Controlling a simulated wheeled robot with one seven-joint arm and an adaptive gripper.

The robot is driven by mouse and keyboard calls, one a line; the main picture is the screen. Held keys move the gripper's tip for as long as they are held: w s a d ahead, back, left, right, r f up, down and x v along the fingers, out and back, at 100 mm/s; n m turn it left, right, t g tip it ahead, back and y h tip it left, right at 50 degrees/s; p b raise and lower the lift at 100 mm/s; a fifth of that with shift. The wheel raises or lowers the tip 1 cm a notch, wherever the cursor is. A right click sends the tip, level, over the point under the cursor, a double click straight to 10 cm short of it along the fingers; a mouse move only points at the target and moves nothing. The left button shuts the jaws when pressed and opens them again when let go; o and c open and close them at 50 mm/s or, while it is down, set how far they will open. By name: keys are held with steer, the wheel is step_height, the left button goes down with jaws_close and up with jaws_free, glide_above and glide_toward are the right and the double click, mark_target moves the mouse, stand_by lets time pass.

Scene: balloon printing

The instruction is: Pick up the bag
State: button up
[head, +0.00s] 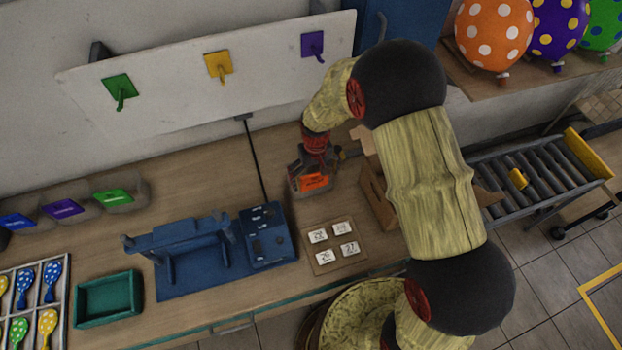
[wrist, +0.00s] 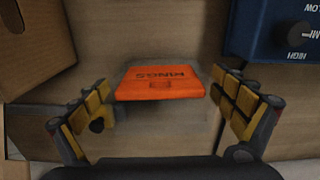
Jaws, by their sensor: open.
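The bag (wrist: 160,84) has a bright orange panel with dark lettering and what looks like a clear, see-through body, whose outline is faint. It lies on the wooden worktable (head: 185,165). In the head view the bag's orange panel (head: 314,182) shows under my gripper (head: 312,176), which partly covers it. In the wrist view my gripper (wrist: 161,88) is open, with one yellow-padded finger on each side of the bag. I cannot tell whether the fingers touch it.
A blue machine (head: 268,238) stands left of the bag, and an open cardboard box (head: 376,197) stands to its right. A board with several numbered tiles (head: 334,248) lies in front. Coloured hooks hang on the white board (head: 165,85) behind.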

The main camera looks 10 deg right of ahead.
steer(key=shift+f, duration=0.2)
steer(key=shift+c, duration=1.1)
steer(key=c, duration=0.7)
